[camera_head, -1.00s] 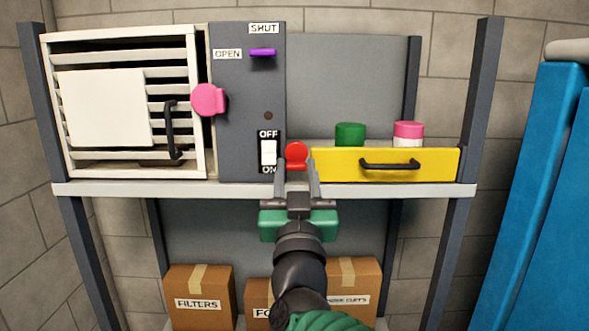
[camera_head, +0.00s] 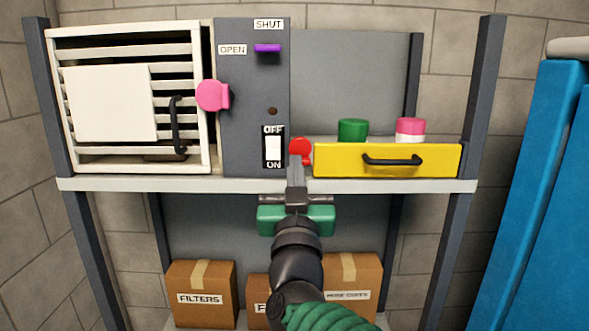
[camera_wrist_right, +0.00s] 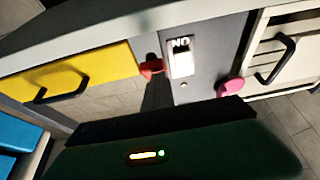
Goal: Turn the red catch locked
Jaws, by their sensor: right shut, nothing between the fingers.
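The red catch (camera_head: 301,147) is between the panel with the OFF/ON switch and the yellow drawer, just above the shelf edge. Its round head shows; its lower part is partly hidden by my fingers. In the wrist view the red catch (camera_wrist_right: 151,66) shows beside the white switch. My right gripper (camera_head: 296,160) is shut and empty, its fingertips just below the catch's head. I cannot tell whether they touch it. In the wrist view the dark fingers (camera_wrist_right: 157,95) point at the catch. My left gripper is not in view.
The yellow drawer (camera_head: 340,162) is right of the catch, with a green jar (camera_head: 352,130) and a pink-lidded jar (camera_head: 410,130) above it. The shelf edge (camera_head: 400,186) runs below.

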